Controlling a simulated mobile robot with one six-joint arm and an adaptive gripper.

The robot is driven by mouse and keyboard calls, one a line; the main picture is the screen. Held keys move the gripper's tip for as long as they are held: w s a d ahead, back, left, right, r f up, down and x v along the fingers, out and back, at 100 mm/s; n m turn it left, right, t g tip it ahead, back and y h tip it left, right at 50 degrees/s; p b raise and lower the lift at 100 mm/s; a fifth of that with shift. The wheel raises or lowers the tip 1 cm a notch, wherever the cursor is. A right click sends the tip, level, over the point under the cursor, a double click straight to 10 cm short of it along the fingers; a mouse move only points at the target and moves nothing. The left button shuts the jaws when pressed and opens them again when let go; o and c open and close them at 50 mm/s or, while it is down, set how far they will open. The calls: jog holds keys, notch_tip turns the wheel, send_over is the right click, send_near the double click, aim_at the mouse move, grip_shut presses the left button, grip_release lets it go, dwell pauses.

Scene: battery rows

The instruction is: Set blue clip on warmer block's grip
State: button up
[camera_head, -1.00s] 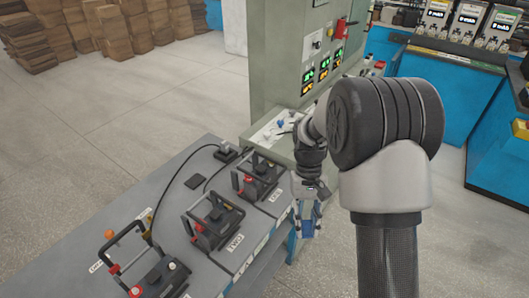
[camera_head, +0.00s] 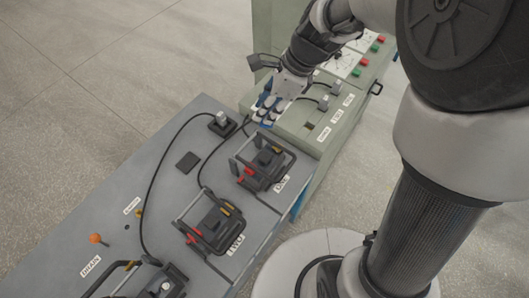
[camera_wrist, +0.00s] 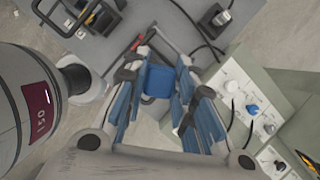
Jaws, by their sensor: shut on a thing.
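My gripper (camera_head: 269,108) is shut on the blue clip (camera_wrist: 158,82), which sits between the blue-padded fingers in the wrist view. In the head view it is above the far end of the bench, and clip and finger pads are hard to tell apart. Three dark battery blocks with handle frames stand in a row: the far block (camera_head: 262,168), closest to my gripper, the middle block (camera_head: 214,228) and the near block (camera_head: 158,284), cut by the frame edge.
The grey bench (camera_head: 120,200) carries a small plug unit (camera_head: 222,124), a flat black pad (camera_head: 187,162), cables and an orange knob (camera_head: 96,239). A green-grey cabinet (camera_head: 300,137) with plugs and coloured buttons adjoins the bench's far end. Open floor lies beyond the bench.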

jog(key=shift+a+r+m, duration=0.2)
jog(key=shift+r+m, duration=0.2)
jog(key=shift+m, duration=0.1)
jog(key=shift+f, duration=0.15)
jog(key=b, duration=0.9)
send_over(265, 156)
notch_tip(265, 156, down, 20)
jog(key=shift+r, duration=0.2)
jog(key=shift+s, duration=0.1)
jog(key=shift+f, duration=0.2)
jog(key=o, duration=1)
jog(key=shift+o, duration=0.2)
